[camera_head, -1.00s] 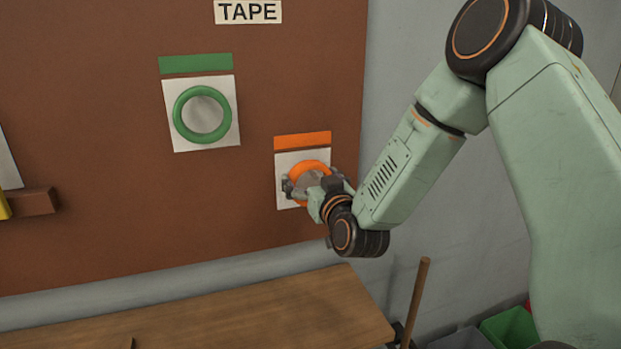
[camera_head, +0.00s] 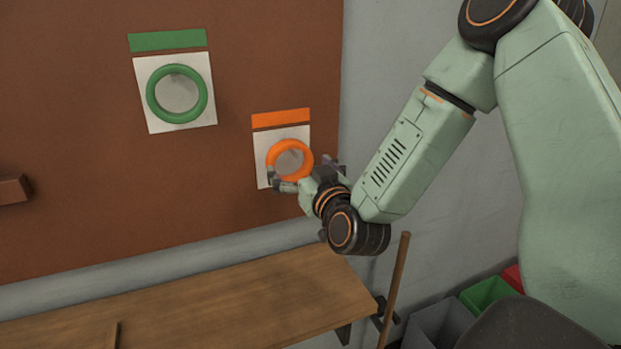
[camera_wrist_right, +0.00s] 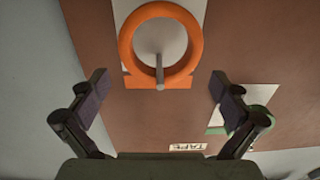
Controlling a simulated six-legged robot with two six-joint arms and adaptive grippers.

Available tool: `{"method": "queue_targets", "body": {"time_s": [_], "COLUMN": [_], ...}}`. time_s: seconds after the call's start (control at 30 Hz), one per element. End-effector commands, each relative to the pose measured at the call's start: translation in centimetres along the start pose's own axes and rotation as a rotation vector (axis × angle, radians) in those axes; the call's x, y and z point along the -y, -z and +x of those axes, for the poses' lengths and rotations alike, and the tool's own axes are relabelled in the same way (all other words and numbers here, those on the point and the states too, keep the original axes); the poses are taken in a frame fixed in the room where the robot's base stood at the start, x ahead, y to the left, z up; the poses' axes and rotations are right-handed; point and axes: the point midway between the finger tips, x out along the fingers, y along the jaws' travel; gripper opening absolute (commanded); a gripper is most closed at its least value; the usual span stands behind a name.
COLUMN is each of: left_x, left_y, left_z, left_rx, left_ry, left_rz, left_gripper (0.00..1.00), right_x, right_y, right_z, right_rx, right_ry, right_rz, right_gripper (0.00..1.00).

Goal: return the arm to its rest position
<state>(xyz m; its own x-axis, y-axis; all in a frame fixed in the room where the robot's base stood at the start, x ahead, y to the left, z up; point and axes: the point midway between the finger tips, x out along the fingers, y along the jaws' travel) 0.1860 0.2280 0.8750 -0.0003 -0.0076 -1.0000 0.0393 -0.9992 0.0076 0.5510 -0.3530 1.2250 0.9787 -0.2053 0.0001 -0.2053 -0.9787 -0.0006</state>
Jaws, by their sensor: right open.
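My right gripper (camera_head: 306,178) is at the lower right of the orange tape ring (camera_head: 289,143) on the brown board. In the right wrist view my right gripper (camera_wrist_right: 160,95) is open, with its fingers wide apart and nothing between them. The orange ring (camera_wrist_right: 127,45) hangs around a grey peg (camera_wrist_right: 159,70) there, beyond the fingertips and apart from them. My right arm (camera_head: 410,150) reaches in from the right. My left gripper is not in view.
A green ring (camera_head: 150,95) hangs on a white card to the left. A wooden bench (camera_head: 220,310) stands below the board. A broom-like stick (camera_head: 397,280) and a green bin (camera_head: 488,292) are at the lower right. The grey wall beside the board is clear.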

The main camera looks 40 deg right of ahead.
Motion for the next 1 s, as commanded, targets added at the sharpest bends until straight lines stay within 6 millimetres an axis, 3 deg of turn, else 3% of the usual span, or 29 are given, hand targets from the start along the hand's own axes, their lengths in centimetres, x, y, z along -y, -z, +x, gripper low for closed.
{"method": "queue_targets", "body": {"time_s": [0.2,0.4,1.0], "left_x": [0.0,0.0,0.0], "left_y": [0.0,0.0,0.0], "left_z": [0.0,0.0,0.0], "left_rx": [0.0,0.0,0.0], "left_ry": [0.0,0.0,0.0], "left_rz": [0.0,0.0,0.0], "left_gripper": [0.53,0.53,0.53], "right_x": [0.0,0.0,0.0], "right_y": [0.0,0.0,0.0], "right_z": [-4.0,-5.8,-6.0], "right_rx": [0.001,-0.001,-0.001], "right_ry": [-0.002,-0.001,0.001], "right_rz": [0.007,0.002,-0.003], "right_gripper": [1.0,1.0,1.0]}}
